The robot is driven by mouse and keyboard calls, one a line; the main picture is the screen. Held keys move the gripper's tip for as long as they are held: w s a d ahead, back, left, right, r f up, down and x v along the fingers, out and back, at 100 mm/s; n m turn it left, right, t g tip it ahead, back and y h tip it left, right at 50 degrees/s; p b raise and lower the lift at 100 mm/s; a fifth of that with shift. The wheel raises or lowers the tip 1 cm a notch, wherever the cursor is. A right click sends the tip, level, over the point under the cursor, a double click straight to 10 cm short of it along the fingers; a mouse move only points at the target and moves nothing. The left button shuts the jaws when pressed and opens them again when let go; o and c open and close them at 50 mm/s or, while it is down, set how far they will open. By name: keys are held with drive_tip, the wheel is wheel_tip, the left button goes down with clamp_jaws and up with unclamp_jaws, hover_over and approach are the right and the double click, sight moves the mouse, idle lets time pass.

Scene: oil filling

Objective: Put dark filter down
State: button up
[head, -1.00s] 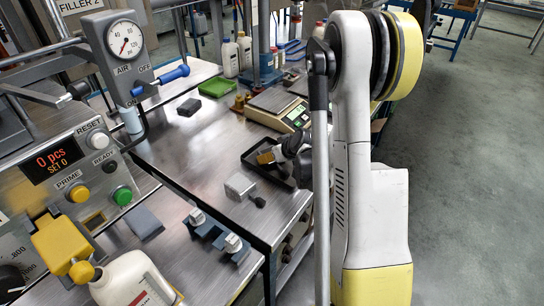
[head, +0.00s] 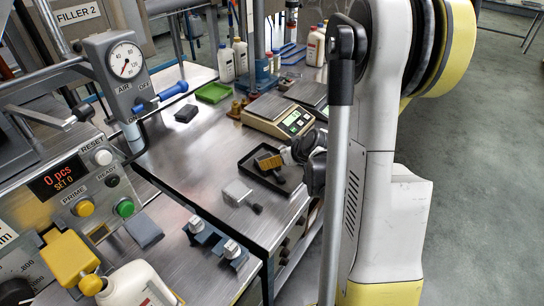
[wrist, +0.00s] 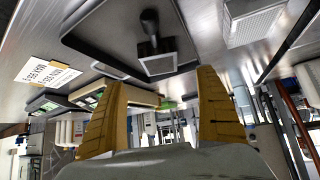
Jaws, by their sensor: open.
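The dark filter (wrist: 157,52), a dark square frame with a grey face and a black knob, lies in the black tray in the wrist view. In the head view it is mostly hidden behind my gripper, its dark edge showing in the black tray (head: 247,169). My gripper (wrist: 160,112) is open, with its two yellow-orange fingers apart and nothing between them. The fingers are apart from the filter in the wrist view. In the head view, my gripper (head: 268,161) is over the tray.
A pale filter block (head: 237,192) with a black knob stands left of the tray; it also shows in the wrist view (wrist: 252,22). A scale (head: 278,117) sits behind the tray. A green tray (head: 213,92) and bottles are farther back. Bare metal table lies left of the scale.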

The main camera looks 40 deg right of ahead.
drive_tip(key=v, duration=0.2)
drive_tip(key=shift+s+r+p, duration=0.2)
drive_tip(key=shift+p, duration=0.1)
drive_tip(key=shift+s+a+r, duration=0.15)
drive_tip(key=shift+r, duration=0.15)
drive_tip(key=s+a+r+g, duration=0.1)
drive_tip(key=s+a+r, duration=0.1)
drive_tip(key=a+r, duration=0.4)
drive_tip(key=s+a+r, duration=0.2)
drive_tip(key=a+r, duration=0.1)
drive_tip(key=a, duration=0.6)
drive_tip(key=s+a+r, duration=0.4)
drive_tip(key=s+a, duration=0.5)
drive_tip(key=s, duration=0.2)
drive_tip(key=shift+r+n+g, duration=0.3)
drive_tip(key=shift+g, duration=0.1)
drive_tip(key=shift+s, duration=0.1)
